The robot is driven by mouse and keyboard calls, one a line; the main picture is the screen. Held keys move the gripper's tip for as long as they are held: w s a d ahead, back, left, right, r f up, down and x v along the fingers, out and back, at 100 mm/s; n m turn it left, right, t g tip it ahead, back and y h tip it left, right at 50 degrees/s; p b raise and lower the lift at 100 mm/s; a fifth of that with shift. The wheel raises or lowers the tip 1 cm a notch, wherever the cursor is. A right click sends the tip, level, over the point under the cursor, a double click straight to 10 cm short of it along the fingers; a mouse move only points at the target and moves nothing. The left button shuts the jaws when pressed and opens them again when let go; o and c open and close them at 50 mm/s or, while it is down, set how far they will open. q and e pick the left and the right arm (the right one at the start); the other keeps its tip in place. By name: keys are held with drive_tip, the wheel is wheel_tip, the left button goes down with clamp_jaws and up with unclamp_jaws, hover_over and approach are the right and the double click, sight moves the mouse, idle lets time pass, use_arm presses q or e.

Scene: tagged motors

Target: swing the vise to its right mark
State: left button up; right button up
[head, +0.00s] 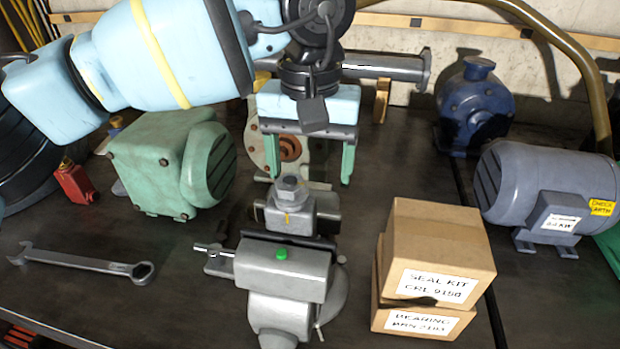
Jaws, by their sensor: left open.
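The grey vise (283,274) stands on the dark bench in the middle front. A green dot sits on top of its near block, and a bolt head tops its rear part. A small orange line shows on the rear part below that bolt. Its handle bar sticks out to the left. My left gripper (305,177) is above and behind the vise, its two green fingers pointing down, wide apart and empty. It appears clear of the vise. I cannot make out a right mark for the vise. My right gripper is not in view.
Two stacked boxes (436,253) stand close to the vise's right. A wrench (85,264) lies to the left. A green motor (165,165) stands behind it, with a small red bottle (75,183) beside it. A grey motor (545,190) and a blue pump (474,110) stand at right.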

sight(310, 182)
use_arm(q)
drive_tip(key=shift+f, duration=1.55)
drive_tip(key=c, duration=1.4)
